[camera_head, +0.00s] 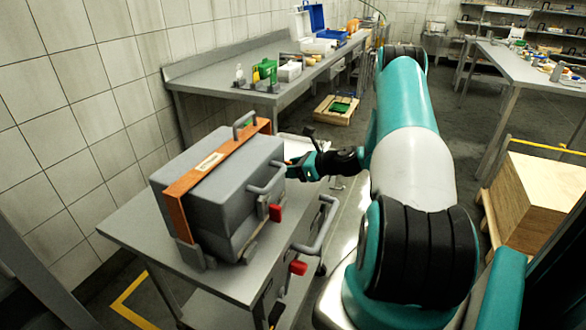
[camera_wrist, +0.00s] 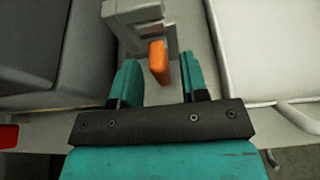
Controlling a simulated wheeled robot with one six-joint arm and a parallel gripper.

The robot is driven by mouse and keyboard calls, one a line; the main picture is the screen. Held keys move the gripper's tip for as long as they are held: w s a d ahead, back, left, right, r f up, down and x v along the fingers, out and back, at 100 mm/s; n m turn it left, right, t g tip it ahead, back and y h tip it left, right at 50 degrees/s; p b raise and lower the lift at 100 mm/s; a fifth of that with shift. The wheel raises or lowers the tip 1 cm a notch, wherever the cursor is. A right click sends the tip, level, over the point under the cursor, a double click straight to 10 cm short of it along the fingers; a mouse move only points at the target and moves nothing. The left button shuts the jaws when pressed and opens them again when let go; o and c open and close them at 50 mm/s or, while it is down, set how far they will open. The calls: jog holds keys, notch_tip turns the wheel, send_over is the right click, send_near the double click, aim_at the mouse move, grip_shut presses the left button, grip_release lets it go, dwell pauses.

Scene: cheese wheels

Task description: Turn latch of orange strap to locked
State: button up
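The orange strap (camera_head: 180,205) runs over a grey box (camera_head: 215,180) that stands on a grey metal cart. In the wrist view, an orange latch tab (camera_wrist: 158,62) sticks out from a grey bracket (camera_wrist: 140,18) beside the box. My gripper (camera_head: 290,168) is at the right side of the box in the head view. In the wrist view, my gripper (camera_wrist: 160,78) has its two teal fingers apart, with the orange tab between them. Gaps show on both sides of the tab; contact is not visible. The latch is mostly hidden in the head view.
The box has a red-ended latch (camera_head: 275,212) on its front, and the cart (camera_head: 150,240) has another red part (camera_head: 298,267) below. A white surface (camera_wrist: 265,50) lies close to my right finger in the wrist view. A long bench (camera_head: 215,85) stands behind.

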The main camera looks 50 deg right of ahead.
jog(key=shift+s+d, duration=0.1)
jog(key=shift+d, duration=0.05)
jog(key=shift+s+d+r, duration=0.1)
jog(key=shift+s, duration=0.2)
jog(key=b+v, duration=0.1)
jog(key=v, duration=1.5)
jog(key=shift+s+r, duration=0.2)
